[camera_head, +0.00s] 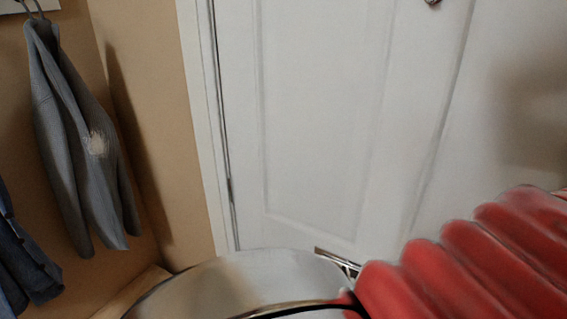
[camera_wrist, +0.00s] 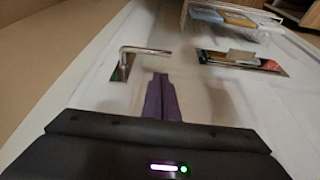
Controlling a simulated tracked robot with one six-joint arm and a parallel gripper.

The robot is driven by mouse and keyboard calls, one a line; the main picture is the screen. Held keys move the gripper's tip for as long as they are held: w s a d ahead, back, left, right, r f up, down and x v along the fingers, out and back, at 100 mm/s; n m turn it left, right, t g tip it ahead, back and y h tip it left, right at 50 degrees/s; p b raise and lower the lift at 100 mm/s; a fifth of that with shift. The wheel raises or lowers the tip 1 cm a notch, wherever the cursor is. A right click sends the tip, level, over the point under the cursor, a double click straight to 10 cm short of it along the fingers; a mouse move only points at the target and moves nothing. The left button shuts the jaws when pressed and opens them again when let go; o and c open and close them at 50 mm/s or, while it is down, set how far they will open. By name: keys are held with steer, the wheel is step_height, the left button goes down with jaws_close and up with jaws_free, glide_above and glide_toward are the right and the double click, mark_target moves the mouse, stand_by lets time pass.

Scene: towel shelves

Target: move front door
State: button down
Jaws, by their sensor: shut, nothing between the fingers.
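The white panelled door (camera_head: 315,110) fills the middle of the head view, with its hinge side along the left frame. A metal fitting (camera_head: 433,2) is cut off at the top edge. In the wrist view, a silver lever handle (camera_wrist: 145,51) sits on a pale surface that looks like the door (camera_wrist: 220,100). My gripper (camera_wrist: 160,76) is shut and empty. Its dark purple fingertips point at the area just below and right of the lever in the picture. I cannot tell whether they touch the surface. My gripper is not clearly visible in the head view.
A metal plate with a flap (camera_wrist: 241,62) is right of the lever in the wrist view. A framed item (camera_wrist: 235,18) lies beyond it. A grey cardigan (camera_head: 78,140) hangs on the tan wall at left, with dark blue clothing (camera_head: 22,260) below it.

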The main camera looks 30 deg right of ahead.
steer(key=shift+w, duration=0.1)
steer(key=x, duration=1)
stand_by(0.3)
